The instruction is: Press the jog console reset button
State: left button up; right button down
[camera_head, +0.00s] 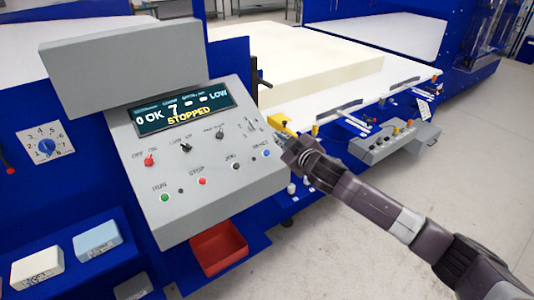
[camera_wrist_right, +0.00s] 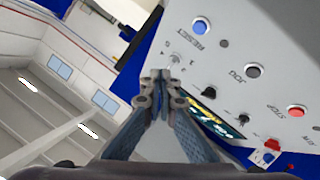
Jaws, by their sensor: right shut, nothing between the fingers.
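The grey jog console (camera_head: 215,208) has a tilted panel with a display (camera_head: 183,113) that reads "STOPPED". The blue reset button (camera_head: 266,153) is at the right end of its lower button row, and in the wrist view the blue button (camera_wrist_right: 201,26) is above the word RESET. My right gripper (camera_head: 281,138) is at the panel's right edge, up and right of the blue button. In the wrist view my right gripper (camera_wrist_right: 160,75) is shut and empty, with its tips apart from the button in the picture. My left gripper is not in view.
The same row holds a black JOG button (camera_head: 236,166), a red STOP button (camera_head: 202,181) and a green RUN button (camera_head: 164,197). Switches sit above them. A red bin (camera_head: 219,250) is below the console. A foam slab (camera_head: 300,62) lies behind.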

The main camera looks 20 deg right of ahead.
aim_at(267, 153)
jog(key=w+f+b, duration=0.1)
jog(key=f+b, duration=0.1)
jog(key=w+f+b, duration=0.1)
jog(key=f+b, duration=0.1)
jog(key=w+a+f+b, duration=0.1)
jog(key=f+b, duration=0.1)
jog(key=shift+a, duration=0.1)
jog(key=shift+w+a+f+b, duration=0.2)
jog(key=shift+w+f+b, duration=0.3)
jog(key=shift+w+f, duration=0.15)
jog(key=shift+f, duration=0.1)
dwell(0.8)
jog(key=shift+w+a+f, duration=0.1)
jog(key=shift+w+f, duration=0.05)
jog(key=shift+f, duration=0.15)
jog(key=shift+w+f+b, duration=0.2)
jog(key=shift+f+b, duration=0.2)
jog(key=shift+b, duration=0.1)
dwell(0.7)
dwell(0.3)
jog(key=shift+s+r+p, duration=0.25)
jog(key=shift+r+p, duration=0.3)
jog(key=shift+p, duration=0.3)
jog(key=shift+s+r, duration=0.15)
jog(key=shift+s, duration=0.05)
